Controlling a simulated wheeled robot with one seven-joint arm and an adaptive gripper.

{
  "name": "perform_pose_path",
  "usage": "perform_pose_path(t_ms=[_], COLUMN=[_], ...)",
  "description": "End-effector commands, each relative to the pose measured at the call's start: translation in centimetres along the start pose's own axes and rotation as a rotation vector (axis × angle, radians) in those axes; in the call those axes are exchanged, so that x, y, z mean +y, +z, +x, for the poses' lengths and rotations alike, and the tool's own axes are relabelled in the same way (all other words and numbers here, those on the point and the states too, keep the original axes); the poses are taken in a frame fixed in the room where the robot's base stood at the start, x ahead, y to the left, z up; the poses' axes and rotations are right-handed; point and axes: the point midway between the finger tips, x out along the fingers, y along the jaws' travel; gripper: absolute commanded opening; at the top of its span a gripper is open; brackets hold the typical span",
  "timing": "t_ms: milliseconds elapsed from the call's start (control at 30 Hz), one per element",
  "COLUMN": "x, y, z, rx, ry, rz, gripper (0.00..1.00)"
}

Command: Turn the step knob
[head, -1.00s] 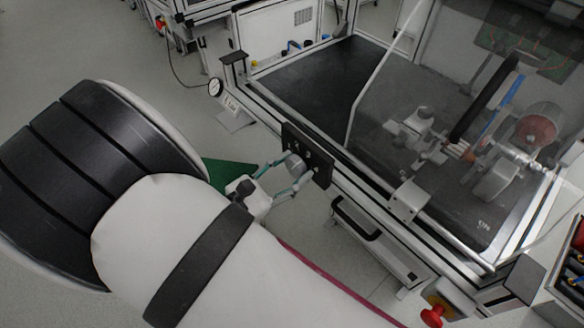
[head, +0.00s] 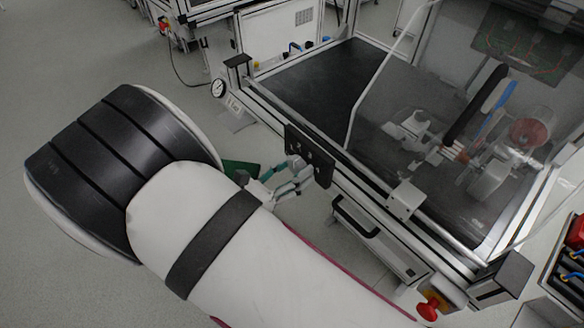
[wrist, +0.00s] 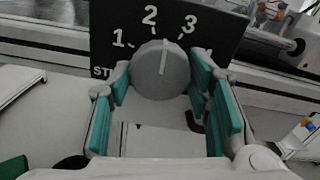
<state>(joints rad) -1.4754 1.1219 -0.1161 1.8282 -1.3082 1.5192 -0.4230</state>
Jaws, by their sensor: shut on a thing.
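The step knob (wrist: 160,70) is a round grey disc with a white pointer line, on a black panel (wrist: 110,20) printed with white numbers. The line points up, between the 2 and the 3, slightly right of straight up. My gripper (wrist: 160,78) is shut on the knob, with a teal-padded finger on its left and right sides. In the head view the panel (head: 318,168) is on the front frame of the workstation, and my gripper (head: 286,174) reaches it from the left. There the fingers partly hide the knob. Part of the lettering is covered in the wrist view.
A clear shield (head: 400,95) stands over the workstation's dark bed, with a motor-like fixture (head: 495,180) behind it. A black handle (head: 356,218) is below the panel.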

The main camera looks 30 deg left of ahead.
Motion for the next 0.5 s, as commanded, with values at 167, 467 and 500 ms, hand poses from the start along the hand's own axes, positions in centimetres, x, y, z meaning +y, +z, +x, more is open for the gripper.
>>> perform_pose_path(t_ms=[167, 467, 500], x=[-0.08, -0.09, -0.09], y=[0.06, 0.02, 0.02], z=[-0.07, -0.09, -0.09], rx=[0.0, 0.001, 0.001], ry=[0.0, 0.001, 0.001], rz=[-0.134, -0.288, -0.301], gripper=[0.18, 0.18, 0.18])
